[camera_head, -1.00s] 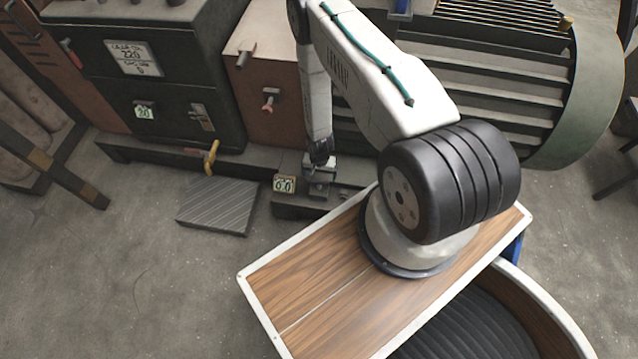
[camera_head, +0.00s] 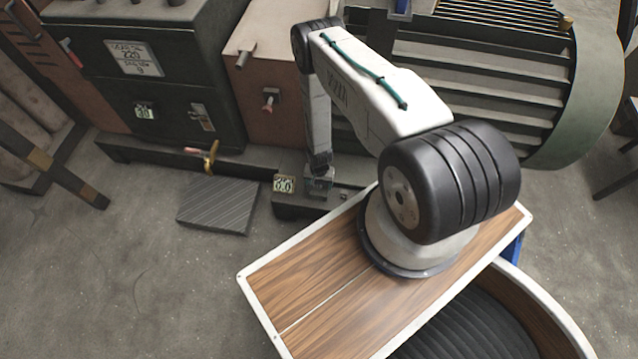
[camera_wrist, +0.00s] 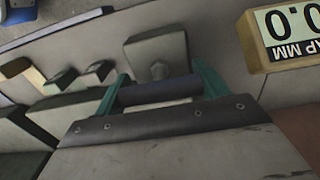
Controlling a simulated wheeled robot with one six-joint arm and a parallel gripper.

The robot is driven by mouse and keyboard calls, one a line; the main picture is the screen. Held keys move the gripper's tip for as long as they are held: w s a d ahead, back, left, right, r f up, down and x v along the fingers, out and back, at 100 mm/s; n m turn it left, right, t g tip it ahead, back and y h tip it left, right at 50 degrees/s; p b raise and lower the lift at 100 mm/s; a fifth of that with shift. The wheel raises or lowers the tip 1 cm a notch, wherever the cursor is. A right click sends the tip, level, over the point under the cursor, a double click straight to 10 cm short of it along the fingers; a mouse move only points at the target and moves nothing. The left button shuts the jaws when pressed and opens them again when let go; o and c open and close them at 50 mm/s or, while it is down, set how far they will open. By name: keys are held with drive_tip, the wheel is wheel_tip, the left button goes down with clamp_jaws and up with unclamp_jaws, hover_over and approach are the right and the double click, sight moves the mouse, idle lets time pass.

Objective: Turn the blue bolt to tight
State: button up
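My gripper (camera_wrist: 160,82) shows in the wrist view with two teal fingers set apart. A dark bluish bar (camera_wrist: 158,92) spans between them; I cannot tell whether it is the bolt or part of my gripper. Just beyond the fingertips is a grey block (camera_wrist: 158,46) with a small grey nut-like piece in front. In the head view my gripper (camera_head: 319,178) is low over the dark bench base, and my wrist hides much of it. No clearly blue bolt can be made out.
A small display (camera_head: 284,184) reading 0.0 stands left of my gripper; it also shows in the wrist view (camera_wrist: 290,32). A ribbed plate (camera_head: 218,205) lies on the floor. A dark green cabinet (camera_head: 165,75) and a slatted machine (camera_head: 480,75) stand behind.

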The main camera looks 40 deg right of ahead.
drive_tip(key=shift+m, duration=0.4)
drive_tip(key=m, duration=0.4)
drive_tip(key=shift+m, duration=0.4)
drive_tip(key=m, duration=1.2)
drive_tip(key=shift+d+m, duration=0.1)
drive_tip(key=shift+m, duration=0.2)
drive_tip(key=m, duration=0.5)
drive_tip(key=shift+m, duration=0.3)
drive_tip(key=o, duration=1)
